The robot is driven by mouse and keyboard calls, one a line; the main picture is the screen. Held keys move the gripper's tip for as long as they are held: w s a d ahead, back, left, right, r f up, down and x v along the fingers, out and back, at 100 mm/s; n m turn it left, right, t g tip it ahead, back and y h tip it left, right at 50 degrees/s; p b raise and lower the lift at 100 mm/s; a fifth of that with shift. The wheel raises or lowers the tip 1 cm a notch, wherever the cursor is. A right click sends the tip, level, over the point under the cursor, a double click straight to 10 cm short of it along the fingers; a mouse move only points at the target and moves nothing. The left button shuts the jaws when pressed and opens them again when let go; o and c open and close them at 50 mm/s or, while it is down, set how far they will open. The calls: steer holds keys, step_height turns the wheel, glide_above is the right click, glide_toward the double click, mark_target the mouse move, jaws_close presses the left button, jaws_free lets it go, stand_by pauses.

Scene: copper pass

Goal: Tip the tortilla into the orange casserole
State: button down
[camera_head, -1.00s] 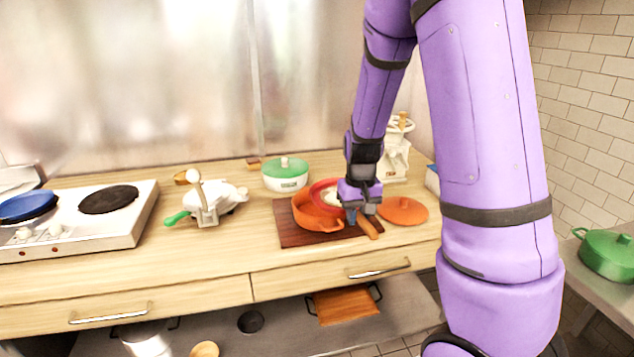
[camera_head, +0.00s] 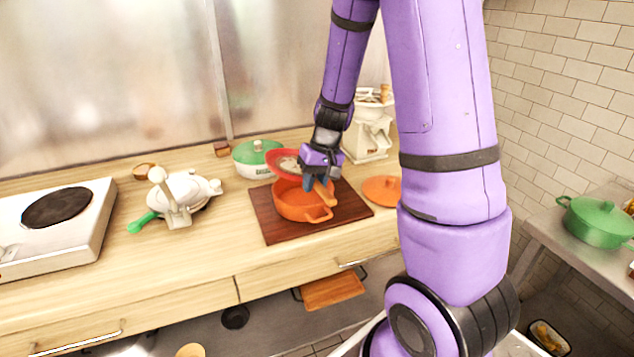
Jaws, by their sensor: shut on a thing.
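The orange casserole (camera_head: 300,208) stands open on a dark wooden board (camera_head: 268,224) on the counter. My gripper (camera_head: 318,184) is shut on the wooden handle (camera_head: 325,194) of a red pan (camera_head: 276,155). The pan is above the casserole's back rim; whether it touches the rim I cannot tell. A pale round thing, seemingly the tortilla (camera_head: 290,164), shows in the pan, partly hidden by my gripper. The casserole's inside is largely hidden.
An orange lid (camera_head: 382,190) lies right of the board. A white pot with a green lid (camera_head: 257,152) stands behind left. A cream grinder (camera_head: 368,135) is behind right. A white press with a green handle (camera_head: 182,195) stands left, then a hob (camera_head: 60,222).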

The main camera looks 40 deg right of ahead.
steer(key=y, duration=0.1)
steer(key=a+y, duration=0.1)
steer(key=shift+w+t+y, duration=0.15)
steer(key=shift+t+y, duration=0.25)
steer(key=t+y, duration=0.1)
steer(key=y, duration=0.2)
steer(key=t+y, duration=0.1)
steer(key=y, duration=0.5)
steer(key=shift+w+a+t+y, duration=0.1)
steer(key=shift+a+t+y, duration=0.2)
steer(key=shift+t, duration=0.1)
steer(key=y, duration=0.1)
steer(key=d+y, duration=0.1)
steer(key=d+t+y, duration=0.1)
steer(key=shift+s+f+y, duration=0.3)
steer(key=shift+f, duration=0.05)
steer(key=shift+s+d+f+t+y, duration=0.2)
steer(key=shift+d+y, duration=0.3)
steer(key=shift+y, duration=0.35)
steer(key=shift+s+d+f+t+y, duration=0.1)
steer(key=shift+d+f+t+y, duration=0.15)
steer(key=shift+d+y, duration=0.45)
steer(key=shift+a, duration=0.2)
